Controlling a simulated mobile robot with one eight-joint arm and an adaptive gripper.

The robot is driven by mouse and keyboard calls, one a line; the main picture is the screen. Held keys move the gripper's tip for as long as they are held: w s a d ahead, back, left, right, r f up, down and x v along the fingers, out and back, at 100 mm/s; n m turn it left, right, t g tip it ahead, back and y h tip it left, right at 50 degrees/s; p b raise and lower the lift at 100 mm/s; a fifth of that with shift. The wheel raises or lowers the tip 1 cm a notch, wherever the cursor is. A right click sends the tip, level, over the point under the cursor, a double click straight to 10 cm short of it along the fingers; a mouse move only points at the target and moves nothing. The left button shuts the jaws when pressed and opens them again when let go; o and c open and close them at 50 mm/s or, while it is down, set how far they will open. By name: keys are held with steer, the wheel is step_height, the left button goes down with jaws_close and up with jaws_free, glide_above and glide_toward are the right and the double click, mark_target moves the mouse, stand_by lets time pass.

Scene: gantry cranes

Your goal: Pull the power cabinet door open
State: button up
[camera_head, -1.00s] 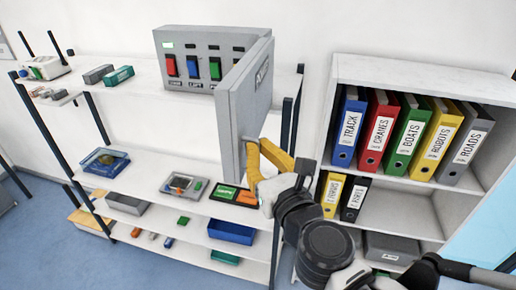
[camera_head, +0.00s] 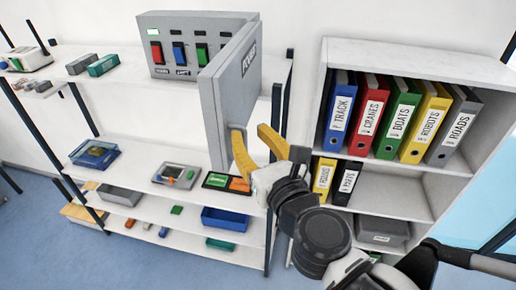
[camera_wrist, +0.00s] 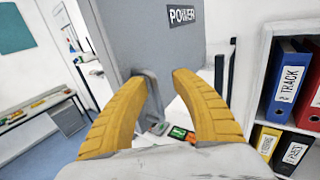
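The power cabinet (camera_head: 172,24) is a grey box on the top shelf, with red, blue and green switches showing inside. Its grey door (camera_head: 232,88), labelled POWER, stands swung out wide from the cabinet's right side. The door (camera_wrist: 155,45) also fills the upper middle of the wrist view. A small grey handle (camera_wrist: 152,88) sits low on its outer face. My gripper (camera_head: 250,131) has yellow fingers spread apart, with nothing gripped between them. In the wrist view the left fingertip is close to the handle; I cannot tell whether they touch.
A white shelf unit (camera_head: 150,215) holds bins and small parts below the cabinet. A white bookcase (camera_head: 420,55) with coloured binders stands close on the right, beside my arm. Blue floor (camera_head: 40,225) is clear at lower left.

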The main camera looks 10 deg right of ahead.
steer(key=v, duration=0.6)
steer(key=shift+s, duration=0.15)
steer(key=shift+a+f, duration=0.1)
steer(key=shift+f, duration=0.1)
stand_by(0.3)
steer(key=w+d+f+m+g+h+b, duration=0.15)
steer(key=d+f+m+b, duration=0.25)
steer(key=f+m+b, duration=0.5)
steer(key=d+f+m+g+h+b, duration=0.25)
steer(key=d+f+m+b, duration=0.3)
steer(key=f, duration=0.45)
steer(key=d+f+m+g+h+b, duration=0.1)
steer(key=d+f+m+h+b, duration=0.2)
steer(key=f+m+b, duration=0.6)
steer(key=s+a+f+m+g+y+b, duration=0.1)
steer(key=s+f+m+g+b, duration=0.1)
steer(key=f+m+b, duration=0.5)
steer(key=s+f+m+g+y+b, duration=0.2)
steer(key=f+m+b, duration=0.6)
steer(key=f, duration=0.8)
steer(key=shift+s+a+f+g+b, duration=0.15)
steer(key=shift+a+f+g+b, duration=0.25)
steer(key=shift+g+b, duration=0.35)
